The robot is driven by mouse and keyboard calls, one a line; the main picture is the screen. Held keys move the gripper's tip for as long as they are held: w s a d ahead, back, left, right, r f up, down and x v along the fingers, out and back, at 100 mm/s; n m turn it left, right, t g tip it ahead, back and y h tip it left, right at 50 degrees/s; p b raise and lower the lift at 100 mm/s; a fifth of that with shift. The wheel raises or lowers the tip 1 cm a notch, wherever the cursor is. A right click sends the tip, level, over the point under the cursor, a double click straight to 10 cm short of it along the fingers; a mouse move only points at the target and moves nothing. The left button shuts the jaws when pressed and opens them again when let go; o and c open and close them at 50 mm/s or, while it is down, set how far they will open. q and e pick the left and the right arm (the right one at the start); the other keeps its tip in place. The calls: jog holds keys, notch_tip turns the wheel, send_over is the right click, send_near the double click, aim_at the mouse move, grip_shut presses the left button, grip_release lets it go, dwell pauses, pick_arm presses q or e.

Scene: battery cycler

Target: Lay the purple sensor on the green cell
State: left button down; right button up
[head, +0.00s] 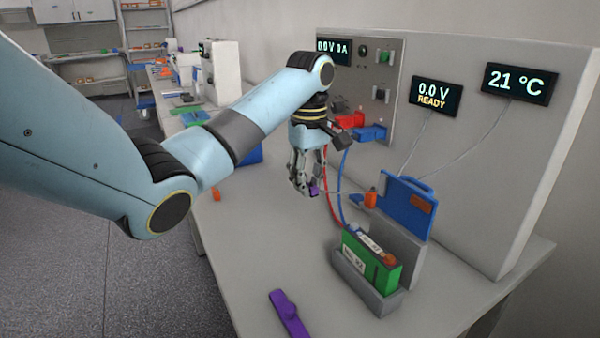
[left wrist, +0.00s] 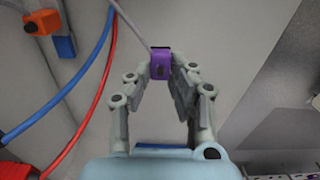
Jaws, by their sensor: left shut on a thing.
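The small purple sensor (head: 314,190) is held between the fingertips of my left gripper (head: 303,188), above the bench behind the green cell. In the left wrist view the sensor (left wrist: 161,64) sits between the two fingertips of the gripper (left wrist: 161,72), with a thin pale lead running up from it. The green cell (head: 382,272) stands in a grey holder (head: 364,295) near the front of the bench, apart from the sensor. It has white labels and an orange piece on top. My right gripper is in neither view.
A blue panel (head: 403,205) stands behind the cell. Red (head: 329,190) and blue (head: 344,185) cables hang between gripper and cycler. A purple object (head: 289,312) lies at the bench front. Displays (head: 435,95) show 0.0 V READY and 21 °C (head: 519,83).

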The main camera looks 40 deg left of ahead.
pick_arm(q)
jog(key=d+r+p, duration=0.4)
jog(key=d+p, duration=0.3)
jog(key=d, duration=0.1)
jog(key=m+p, duration=0.1)
jog(key=p, duration=0.6)
send_near(367, 240)
jog(key=shift+w+a, duration=0.1)
jog(key=shift+a, duration=0.05)
jog(key=shift+f, duration=3.05)
jog(key=shift+f, duration=0.55)
jog(key=c, duration=1.1)
grip_release()
notch_tip(367, 240, up, 12)
